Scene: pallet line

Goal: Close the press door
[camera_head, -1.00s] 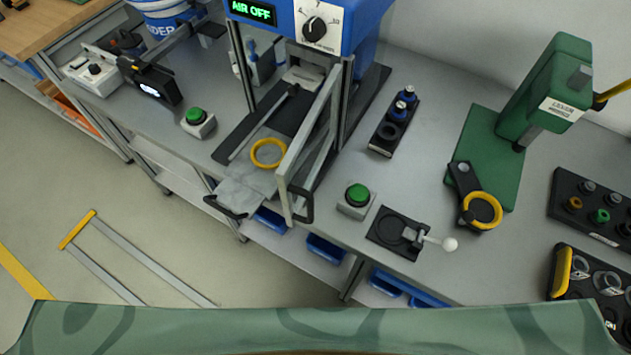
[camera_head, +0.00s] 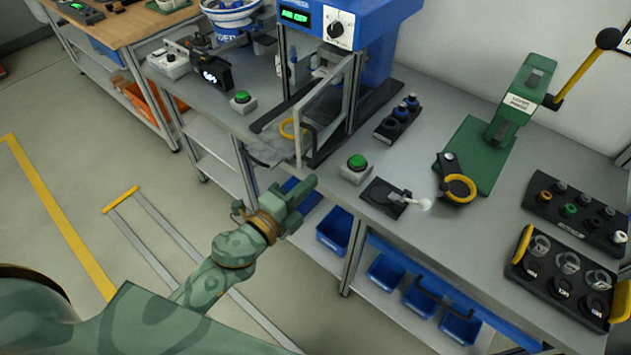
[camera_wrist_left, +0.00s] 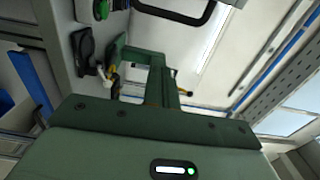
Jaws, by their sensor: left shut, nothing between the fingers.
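The press (camera_head: 360,40) is blue with a green "AIR OFF" display. Its door (camera_head: 325,108) is a clear panel in a pale frame and stands swung open toward the front of the bench. A black handle (camera_head: 309,143) is on its front edge. My left gripper (camera_head: 312,183) is shut and empty, in front of the bench edge, below the handle in the picture and apart from it. In the left wrist view a black loop (camera_wrist_left: 183,22), which looks like the handle, shows at the top. My right gripper is not in view.
A green button box (camera_head: 356,168) and a black toggle fixture (camera_head: 383,197) sit right of the door. A green lever press (camera_head: 520,105) stands farther right. Blue bins (camera_head: 335,230) lie under the bench top.

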